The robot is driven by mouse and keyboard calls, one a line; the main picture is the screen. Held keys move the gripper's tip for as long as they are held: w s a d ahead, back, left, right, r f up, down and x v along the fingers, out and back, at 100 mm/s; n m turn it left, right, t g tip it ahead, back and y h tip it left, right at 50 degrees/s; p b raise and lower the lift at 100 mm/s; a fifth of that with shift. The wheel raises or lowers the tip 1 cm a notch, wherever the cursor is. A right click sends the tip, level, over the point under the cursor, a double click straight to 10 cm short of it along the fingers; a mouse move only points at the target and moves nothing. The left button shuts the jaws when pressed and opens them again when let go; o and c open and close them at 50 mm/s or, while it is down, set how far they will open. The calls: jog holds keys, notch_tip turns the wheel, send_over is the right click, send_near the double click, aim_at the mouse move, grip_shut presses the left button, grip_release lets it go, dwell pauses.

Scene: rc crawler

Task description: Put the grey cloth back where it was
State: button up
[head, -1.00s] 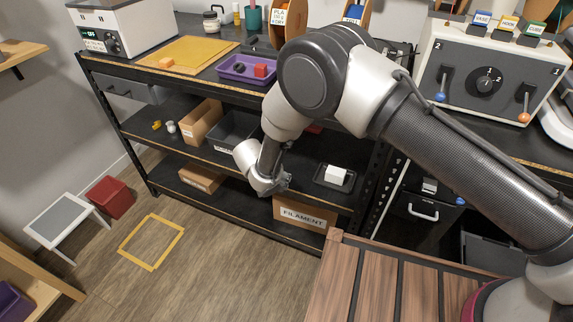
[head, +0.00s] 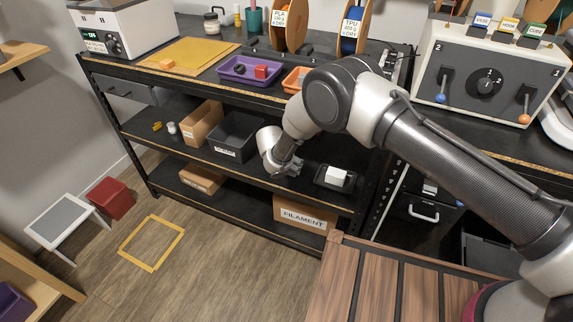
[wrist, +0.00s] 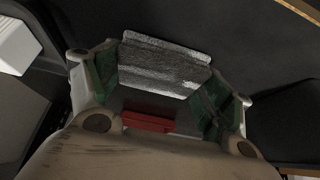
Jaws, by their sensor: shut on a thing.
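The grey cloth (wrist: 163,66) looks like a folded, fuzzy pad in the wrist view. It lies between the green-lined fingers of my gripper (wrist: 165,85), which is shut on it. In the head view my gripper (head: 290,170) is at the middle shelf (head: 262,172), between the dark grey bin and the black tray with a white block. The cloth cannot be made out there. I cannot tell whether the cloth touches the shelf.
The black tray (head: 322,183) with the white block (head: 337,176) is close on the gripper's right. The dark grey bin (head: 236,135) is on its left. The upper worktop overhangs the shelf. A red piece (wrist: 147,122) shows between the fingers; I cannot tell what it is.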

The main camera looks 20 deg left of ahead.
jog(key=shift+f, duration=0.1)
jog(key=shift+f, duration=0.15)
jog(key=o, duration=1.1)
jog(key=v, duration=0.8)
jog(key=shift+s, duration=0.1)
